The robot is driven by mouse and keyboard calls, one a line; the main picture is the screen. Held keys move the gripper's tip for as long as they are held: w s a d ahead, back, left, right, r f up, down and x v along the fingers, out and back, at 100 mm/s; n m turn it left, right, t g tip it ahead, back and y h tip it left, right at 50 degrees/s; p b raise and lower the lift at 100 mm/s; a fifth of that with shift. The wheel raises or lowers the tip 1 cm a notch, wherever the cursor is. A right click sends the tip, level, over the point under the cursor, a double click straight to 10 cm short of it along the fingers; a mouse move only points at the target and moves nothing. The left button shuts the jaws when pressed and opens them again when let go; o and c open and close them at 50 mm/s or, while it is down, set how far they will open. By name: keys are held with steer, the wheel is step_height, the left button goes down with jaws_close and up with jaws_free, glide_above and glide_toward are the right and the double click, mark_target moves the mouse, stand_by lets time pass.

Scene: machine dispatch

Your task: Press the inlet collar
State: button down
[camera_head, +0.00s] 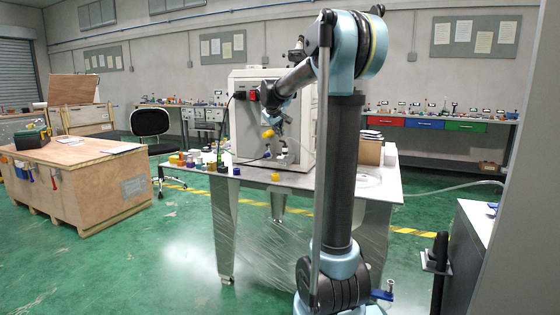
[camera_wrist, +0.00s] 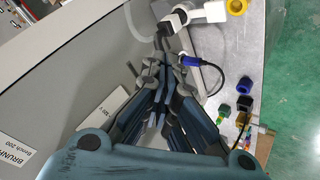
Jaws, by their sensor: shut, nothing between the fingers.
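My gripper (camera_wrist: 166,64) is shut and empty in the wrist view, its fingertips close to the machine's grey side. It also shows in the head view (camera_head: 281,126), small, in front of the grey-white machine (camera_head: 243,128) on the table. A blue fitting (camera_wrist: 188,61) with a black cable is right of the fingertips. I cannot tell which of these parts is the inlet collar, or whether the fingertips touch anything.
The table (camera_head: 310,181) carries several small coloured caps (camera_head: 200,162) at its left. Green, black and yellow pieces (camera_wrist: 245,84) lie right of the fingers in the wrist view. A black cable loops beside the gripper. A cardboard box (camera_head: 369,148) stands right of my arm.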

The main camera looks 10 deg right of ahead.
steer(key=shift+f, duration=4)
steer(key=shift+f, duration=1.2)
steer(key=shift+r, duration=1.25)
steer(key=shift+r, duration=2.5)
steer(key=shift+s, duration=0.2)
